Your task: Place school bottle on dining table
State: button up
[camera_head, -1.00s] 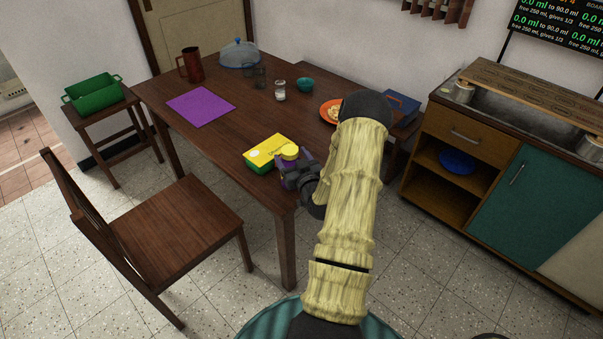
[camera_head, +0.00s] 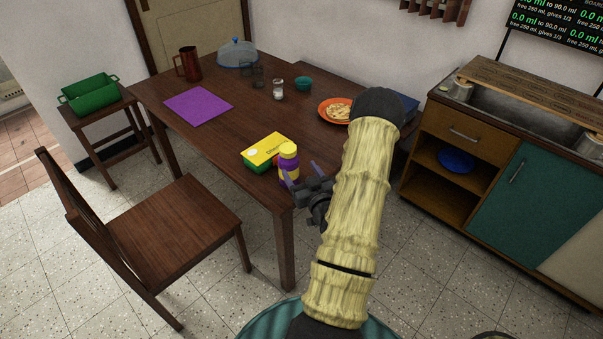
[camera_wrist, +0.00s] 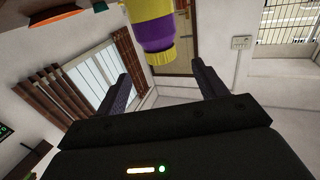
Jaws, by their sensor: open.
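The school bottle (camera_head: 289,163) is purple with a yellow cap and a yellow band. My gripper (camera_head: 299,176) is open, just to the right of the bottle. In the wrist view the bottle (camera_wrist: 152,30) appears upside down, beyond the open fingers (camera_wrist: 163,82), with nothing held between them. The lower part of the bottle is cut off by that picture's edge.
A purple mat (camera_head: 198,105), a red mug (camera_head: 188,63), a domed cover (camera_head: 238,53), a small glass (camera_head: 278,90), a teal bowl (camera_head: 304,83) and an orange plate (camera_head: 325,107) are on the table. A chair (camera_head: 175,235) stands at the front left. The table's middle is clear.

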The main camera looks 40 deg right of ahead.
jog(key=w+a+r+n+g+y, duration=0.1)
jog(key=w+a+n+g+y, duration=0.15)
jog(key=a, duration=0.45)
jog(key=w+a+r+n+g+y, duration=0.1)
jog(key=w+a+g+y, duration=0.1)
jog(key=w+a+g, duration=0.3)
jog(key=s+a+r+g, duration=0.3)
jog(key=s+a, duration=0.5)
jog(key=a, duration=0.1)
jog(key=s+a+r+g+y, duration=0.1)
jog(key=s+a+r+g, duration=0.3)
jog(key=s+a, duration=0.5)
jog(key=shift+s+a, duration=0.15)
jog(key=shift+a, duration=0.1)
